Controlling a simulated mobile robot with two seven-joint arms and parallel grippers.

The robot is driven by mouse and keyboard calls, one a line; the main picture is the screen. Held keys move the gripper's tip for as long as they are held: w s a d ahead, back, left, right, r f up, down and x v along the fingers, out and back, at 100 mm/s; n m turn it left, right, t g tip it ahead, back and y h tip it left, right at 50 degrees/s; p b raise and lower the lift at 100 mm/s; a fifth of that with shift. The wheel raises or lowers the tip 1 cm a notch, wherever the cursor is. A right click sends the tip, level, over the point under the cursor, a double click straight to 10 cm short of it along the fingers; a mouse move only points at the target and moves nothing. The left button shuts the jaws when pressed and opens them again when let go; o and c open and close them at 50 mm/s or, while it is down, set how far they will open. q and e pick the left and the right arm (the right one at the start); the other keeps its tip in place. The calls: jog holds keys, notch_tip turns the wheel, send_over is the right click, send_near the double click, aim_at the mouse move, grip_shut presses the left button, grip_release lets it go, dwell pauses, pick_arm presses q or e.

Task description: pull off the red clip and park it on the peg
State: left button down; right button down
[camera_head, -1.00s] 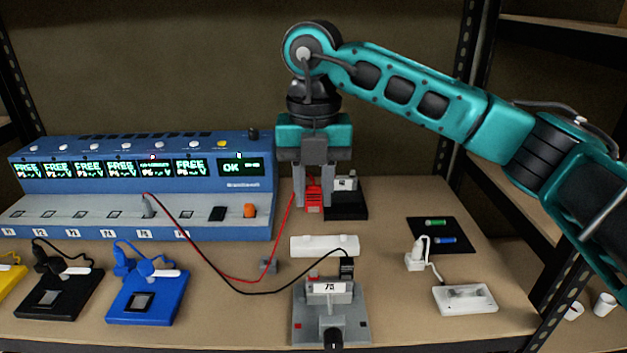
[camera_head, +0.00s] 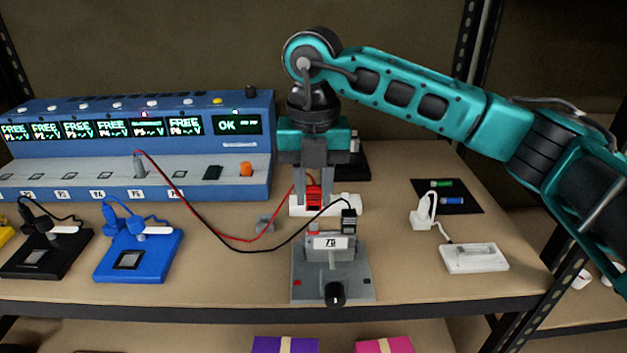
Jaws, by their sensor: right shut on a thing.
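My right gripper (camera_head: 313,206) comes down from above, fingers pointing down, and is shut on the red clip (camera_head: 313,195). A red cable (camera_head: 268,233) runs from the clip to the blue charger unit. The clip shows in front of a white bar (camera_head: 348,205), above and behind the grey fixture (camera_head: 333,290). The black clip (camera_head: 348,220) sits at the fixture's right side with its black cable. My left gripper is not in view.
The blue charger unit (camera_head: 240,178) fills the back left. A black stand (camera_head: 354,168) is partly hidden behind my gripper. Blue (camera_head: 138,254) and black (camera_head: 48,254) cradles stand at left. A black mat (camera_head: 447,204) and white device (camera_head: 475,258) lie at right. Cables cross the middle.

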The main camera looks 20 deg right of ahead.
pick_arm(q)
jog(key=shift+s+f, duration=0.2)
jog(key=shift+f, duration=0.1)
pick_arm(e)
jog(key=shift+f, duration=0.25)
